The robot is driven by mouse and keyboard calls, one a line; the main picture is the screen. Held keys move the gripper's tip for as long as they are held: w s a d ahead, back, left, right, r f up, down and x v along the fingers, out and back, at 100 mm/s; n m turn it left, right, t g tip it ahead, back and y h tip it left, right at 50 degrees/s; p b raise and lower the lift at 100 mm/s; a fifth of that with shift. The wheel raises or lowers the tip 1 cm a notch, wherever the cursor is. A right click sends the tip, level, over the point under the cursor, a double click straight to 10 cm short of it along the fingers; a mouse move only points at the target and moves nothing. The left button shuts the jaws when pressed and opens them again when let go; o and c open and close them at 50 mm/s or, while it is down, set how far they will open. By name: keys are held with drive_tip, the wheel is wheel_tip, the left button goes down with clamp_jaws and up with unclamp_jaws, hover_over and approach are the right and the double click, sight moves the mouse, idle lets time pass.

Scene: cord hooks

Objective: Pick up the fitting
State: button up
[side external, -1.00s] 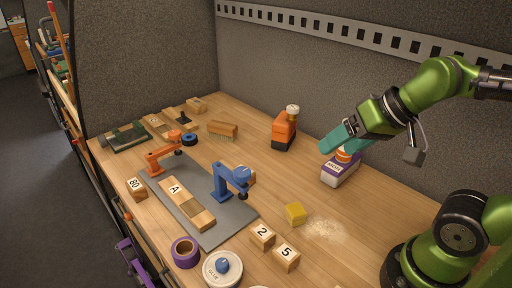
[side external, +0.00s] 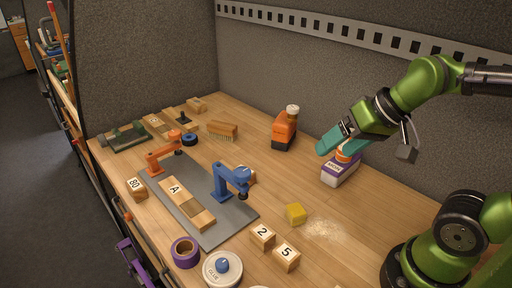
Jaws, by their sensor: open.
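My gripper (side external: 326,147) has teal fingers and hangs at the right, in front of an orange-topped white and purple container (side external: 340,173). Its fingers are open, with nothing visible between them, though the gap is mostly hidden from this side. No thing is plainly marked as the fitting, and I cannot tell which one it is. An orange clamp-like stand (side external: 162,156) and a blue one (side external: 228,184) stand on a grey mat (side external: 231,223). A dark blue round piece (side external: 189,139) is near the orange stand's end. All these are well left of my gripper.
A lettered wooden strip (side external: 176,190) lies on the mat. Numbered blocks (side external: 262,237), a yellow block (side external: 296,214), purple tape (side external: 185,253) and a glue tin (side external: 222,269) are in front.

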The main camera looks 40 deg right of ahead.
drive_tip(key=w+d+r+m+g, duration=0.1)
drive_tip(key=w+d+m, duration=0.5)
drive_tip(key=w, duration=0.3)
drive_tip(key=m+g+h, duration=0.1)
drive_tip(key=m+h, duration=0.2)
drive_tip(key=m, duration=2.4)
approach(294, 108)
drive_tip(key=x, duration=1)
drive_tip(key=shift+w+d+f, duration=0.1)
drive_tip(key=shift+w+f, duration=0.1)
drive_tip(key=shift+f, duration=0.1)
drive_tip(key=c, duration=1.3)
drive_tip(key=shift+r, duration=0.1)
